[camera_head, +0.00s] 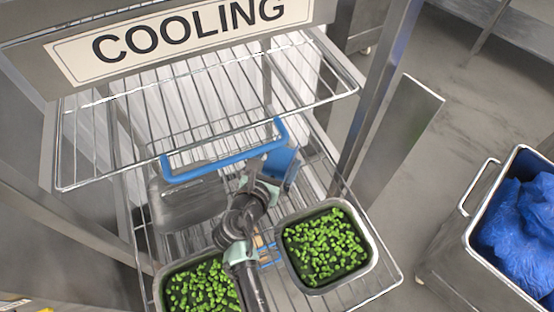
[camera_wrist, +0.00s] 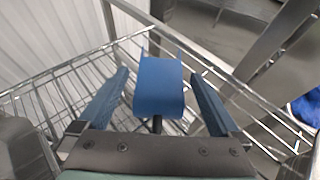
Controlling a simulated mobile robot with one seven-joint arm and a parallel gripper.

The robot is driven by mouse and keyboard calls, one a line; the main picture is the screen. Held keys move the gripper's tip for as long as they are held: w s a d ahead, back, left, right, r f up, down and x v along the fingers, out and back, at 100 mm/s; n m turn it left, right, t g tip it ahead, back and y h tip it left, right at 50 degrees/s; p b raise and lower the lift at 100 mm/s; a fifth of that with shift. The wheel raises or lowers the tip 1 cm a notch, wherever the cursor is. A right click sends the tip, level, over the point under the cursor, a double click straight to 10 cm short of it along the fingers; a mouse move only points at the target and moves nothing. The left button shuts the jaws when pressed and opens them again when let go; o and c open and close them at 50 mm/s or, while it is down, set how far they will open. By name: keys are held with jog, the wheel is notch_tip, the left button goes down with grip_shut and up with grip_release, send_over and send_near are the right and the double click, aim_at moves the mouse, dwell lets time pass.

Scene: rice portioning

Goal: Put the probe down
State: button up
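The blue block I take for the probe (camera_wrist: 159,88) sits between my fingers in the wrist view, with a short dark stem below it. My gripper (camera_wrist: 160,74) has its two dark blue fingers spread wide, and a gap shows on each side of the block. In the head view the blue block (camera_head: 283,165) is near the end of my arm, over the lower part of the wire rack. My arm hides part of that spot, and I cannot tell what the block rests on.
The wire rack's upper shelf (camera_head: 200,110) is empty, under a COOLING sign (camera_head: 185,38). A blue bar (camera_head: 225,162) crosses near my gripper. Two steel trays of green vegetables, right (camera_head: 369,243) and left (camera_head: 160,283), sit on the lower shelf. A steel bin (camera_head: 477,240) with blue bags stands right.

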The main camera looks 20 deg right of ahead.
jog(key=shift+r, duration=0.1)
jog(key=shift+s+r, duration=0.1)
jog(key=b+v, duration=0.1)
jog(key=v, duration=0.9)
jog(key=shift+s+a+r, duration=0.1)
jog(key=shift+s+a, duration=0.1)
jog(key=shift+a, duration=0.15)
jog(key=shift+s+a+r, duration=0.25)
jog(key=shift+s+a, duration=0.05)
jog(key=shift+s, duration=0.1)
